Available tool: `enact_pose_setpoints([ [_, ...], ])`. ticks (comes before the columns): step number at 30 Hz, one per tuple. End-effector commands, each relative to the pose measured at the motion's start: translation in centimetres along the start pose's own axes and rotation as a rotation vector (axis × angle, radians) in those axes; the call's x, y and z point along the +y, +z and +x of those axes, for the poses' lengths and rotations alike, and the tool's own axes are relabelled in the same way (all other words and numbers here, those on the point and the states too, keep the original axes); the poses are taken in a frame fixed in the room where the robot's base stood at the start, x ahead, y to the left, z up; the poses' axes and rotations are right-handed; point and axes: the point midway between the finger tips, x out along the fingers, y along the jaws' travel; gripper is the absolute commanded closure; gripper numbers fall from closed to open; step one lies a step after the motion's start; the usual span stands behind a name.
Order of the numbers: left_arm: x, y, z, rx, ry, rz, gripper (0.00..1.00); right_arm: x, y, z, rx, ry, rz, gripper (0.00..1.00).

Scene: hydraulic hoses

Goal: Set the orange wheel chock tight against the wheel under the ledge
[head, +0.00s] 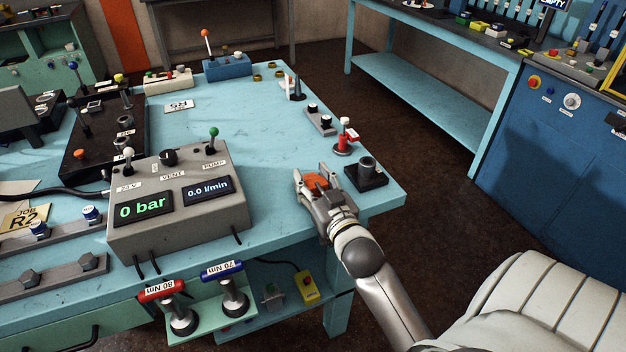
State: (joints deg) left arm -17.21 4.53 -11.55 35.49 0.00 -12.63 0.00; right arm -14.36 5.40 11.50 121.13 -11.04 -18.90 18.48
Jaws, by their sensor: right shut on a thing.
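My right gripper (308,176) is over the right front part of the light blue table. It is shut on a small orange piece, which looks like the orange wheel chock (317,181). The fingers cover much of it, and I cannot tell whether it touches the table top. I cannot make out a wheel under a ledge in this view. My left gripper is not in view.
A black block with an upright cylinder (367,173) stands just right of my right gripper. A red valve-like part (343,141) stands behind it. The grey control box (172,200) with two displays is to the left. The blue table top (230,115) is clear behind the gripper.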

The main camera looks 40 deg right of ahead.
Motion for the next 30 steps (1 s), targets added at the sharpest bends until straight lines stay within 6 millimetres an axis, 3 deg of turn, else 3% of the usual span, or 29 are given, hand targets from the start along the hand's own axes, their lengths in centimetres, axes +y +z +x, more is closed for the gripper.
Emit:
enact_pose_setpoints([
  [2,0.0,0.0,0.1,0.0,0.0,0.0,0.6,0.0,0.2,0.0,0.002,0.0,0.0,0.87],
  [3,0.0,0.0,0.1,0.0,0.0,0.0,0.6,0.0,0.3,0.0,-0.001,0.0,0.0,0.55],
  [8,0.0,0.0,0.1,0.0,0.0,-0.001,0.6,0.0,0.2,0.0,-0.001,0.0,0.0,0.34],
  [20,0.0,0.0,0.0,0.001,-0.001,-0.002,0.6,0.0,-0.1,-0.1,0.0,0.0,0.0,0.34],
  [30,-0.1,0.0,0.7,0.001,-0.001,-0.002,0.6,0.0,0.2,-5.2,-0.004,0.001,0.0,0.34],
])
